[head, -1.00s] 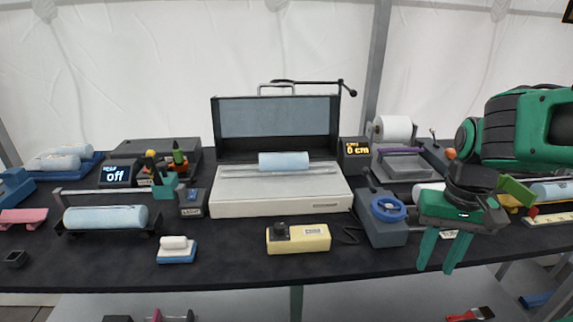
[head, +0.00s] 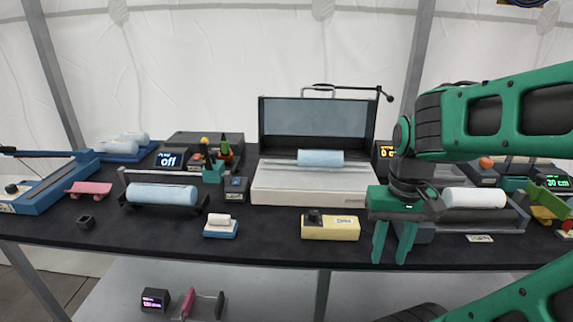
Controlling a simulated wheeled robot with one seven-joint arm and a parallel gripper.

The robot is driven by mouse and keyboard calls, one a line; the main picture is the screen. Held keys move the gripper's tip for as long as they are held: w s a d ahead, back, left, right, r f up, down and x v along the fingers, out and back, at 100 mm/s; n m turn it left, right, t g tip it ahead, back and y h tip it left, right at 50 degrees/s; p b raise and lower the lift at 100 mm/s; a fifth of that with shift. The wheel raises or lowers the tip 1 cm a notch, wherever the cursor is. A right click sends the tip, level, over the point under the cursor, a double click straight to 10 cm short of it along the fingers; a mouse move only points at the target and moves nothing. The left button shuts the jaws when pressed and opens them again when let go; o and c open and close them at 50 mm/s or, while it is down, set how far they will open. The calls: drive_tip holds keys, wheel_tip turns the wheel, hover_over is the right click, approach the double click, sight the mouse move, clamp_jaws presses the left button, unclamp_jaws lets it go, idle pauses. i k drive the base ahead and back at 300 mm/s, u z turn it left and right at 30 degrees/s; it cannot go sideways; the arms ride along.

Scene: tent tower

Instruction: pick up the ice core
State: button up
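Several pale cylinders could be the ice core. A light blue cylinder (head: 162,194) lies in a black cradle at the left of the table. Another light blue cylinder (head: 320,158) lies on the white case with the raised dark lid. A white cylinder (head: 473,197) lies on a grey holder just right of my gripper. More pale cylinders (head: 127,140) lie on a blue tray at the back left. My gripper (head: 394,255) points down at the table's front edge, with its two green fingers apart and nothing between them.
A yellow block (head: 331,228) and a small blue-and-white brush (head: 221,226) sit near the front edge of the black table (head: 270,230). The raised lid (head: 318,124) stands at the back. My arm covers much of the right.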

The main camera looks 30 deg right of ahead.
sight(320, 159)
drive_tip(key=u, duration=0.05)
drive_tip(key=k, duration=1.05)
drive_tip(key=z, duration=0.5)
drive_tip(key=i, duration=1)
drive_tip(key=u, duration=0.05)
